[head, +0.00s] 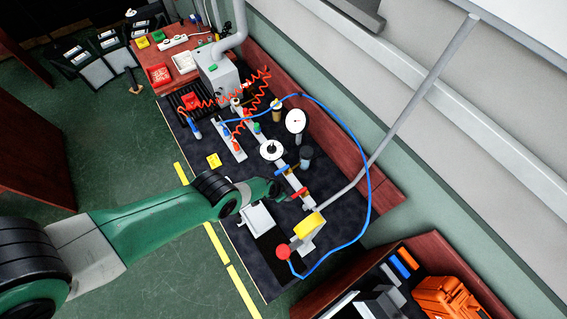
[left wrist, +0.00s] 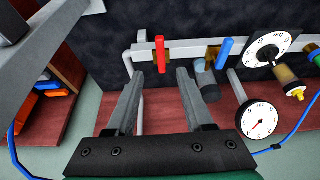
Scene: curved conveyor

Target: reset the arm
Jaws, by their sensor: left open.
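My left arm comes in from the left in the head view, green with black joints. My left gripper (head: 280,189) is over the dark workbench, beside a grey pipe line. In the left wrist view the two grey fingers of the left gripper (left wrist: 159,76) stand apart with nothing held between them. A red valve lever (left wrist: 161,55) shows between the fingertips in that view; I cannot tell how far beyond them it is. A blue valve lever (left wrist: 225,52) is to its right. My right gripper is not in view.
A round white gauge (head: 295,121) and a dial (head: 271,150) stand along the pipe. A blue hose (head: 369,190) loops around the bench's right side. An orange case (head: 449,300) lies lower right.

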